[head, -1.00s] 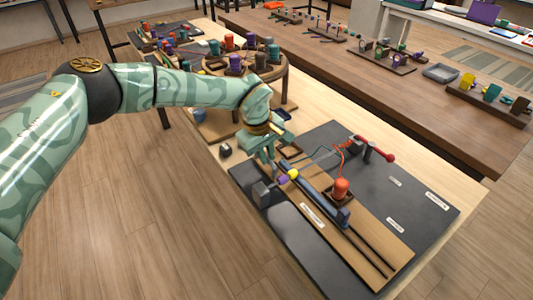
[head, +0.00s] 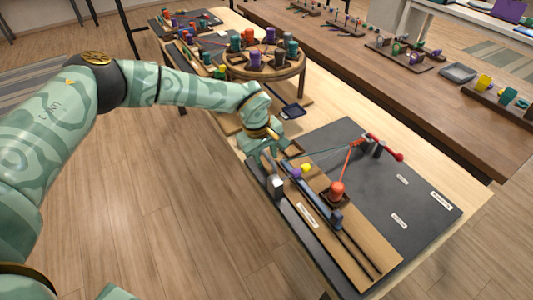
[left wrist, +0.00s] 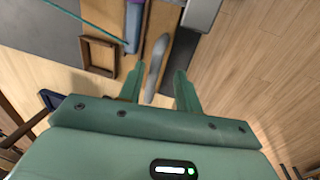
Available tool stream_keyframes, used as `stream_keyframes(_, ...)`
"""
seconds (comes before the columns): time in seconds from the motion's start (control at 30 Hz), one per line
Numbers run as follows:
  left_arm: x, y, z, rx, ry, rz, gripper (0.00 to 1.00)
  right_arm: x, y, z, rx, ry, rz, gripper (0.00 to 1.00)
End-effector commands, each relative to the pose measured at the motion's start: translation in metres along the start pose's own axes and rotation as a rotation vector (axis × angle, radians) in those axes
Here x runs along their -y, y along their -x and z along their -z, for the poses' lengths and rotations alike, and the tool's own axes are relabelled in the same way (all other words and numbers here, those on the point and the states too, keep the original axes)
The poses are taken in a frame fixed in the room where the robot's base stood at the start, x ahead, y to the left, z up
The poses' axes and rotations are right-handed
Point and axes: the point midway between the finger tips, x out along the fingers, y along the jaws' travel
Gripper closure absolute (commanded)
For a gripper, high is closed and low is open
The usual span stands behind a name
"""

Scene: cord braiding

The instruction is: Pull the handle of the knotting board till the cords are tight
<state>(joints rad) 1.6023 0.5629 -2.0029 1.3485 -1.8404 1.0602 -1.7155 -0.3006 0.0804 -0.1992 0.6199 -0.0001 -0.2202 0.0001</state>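The knotting board (head: 375,215) lies on the pale table, a dark sheet with a wooden strip along its near-left side. My left gripper (head: 268,158) is over the far-left end of the strip, close to a grey block (head: 277,187). In the left wrist view, its fingers (left wrist: 160,88) stand apart, with a slim grey handle-like bar (left wrist: 176,55) in line with the gap; contact is not visible. The orange cord starts at an orange spool (head: 337,189). My right gripper is out of view.
Purple (head: 296,172) and yellow (head: 306,168) pieces sit beside the blue bar. A round wooden stand (head: 290,70) with coloured spools is behind the gripper. A brown table (head: 385,85) with small racks runs behind. The board's right part is mostly clear.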

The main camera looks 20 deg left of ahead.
Motion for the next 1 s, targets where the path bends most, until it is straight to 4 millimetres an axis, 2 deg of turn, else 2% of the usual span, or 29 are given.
stream_keyframes(0.13, -0.001, 0.004, 0.0, -0.001, -0.001, -0.003, 0.66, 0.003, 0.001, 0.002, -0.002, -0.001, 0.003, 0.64)
stream_keyframes(0.23, -0.002, 0.016, 0.001, -0.002, -0.001, -0.005, 0.66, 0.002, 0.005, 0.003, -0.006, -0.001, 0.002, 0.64)
stream_keyframes(0.37, -0.002, 0.047, 0.001, -0.003, -0.001, -0.007, 0.66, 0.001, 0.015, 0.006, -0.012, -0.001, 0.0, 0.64)
stream_keyframes(0.6, -0.001, 0.113, 0.001, -0.003, 0.0, -0.007, 0.66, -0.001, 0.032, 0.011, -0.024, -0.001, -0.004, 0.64)
stream_keyframes(0.7, 0.0, 0.135, 0.001, -0.002, 0.001, -0.004, 0.66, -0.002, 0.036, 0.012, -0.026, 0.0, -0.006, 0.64)
stream_keyframes(0.83, 0.001, 0.153, 0.0, -0.001, 0.0, -0.002, 0.66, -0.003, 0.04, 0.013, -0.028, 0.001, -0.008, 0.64)
stream_keyframes(1.0, 0.002, 0.163, 0.0, 0.0, 0.002, -0.001, 0.66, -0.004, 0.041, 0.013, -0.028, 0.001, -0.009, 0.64)
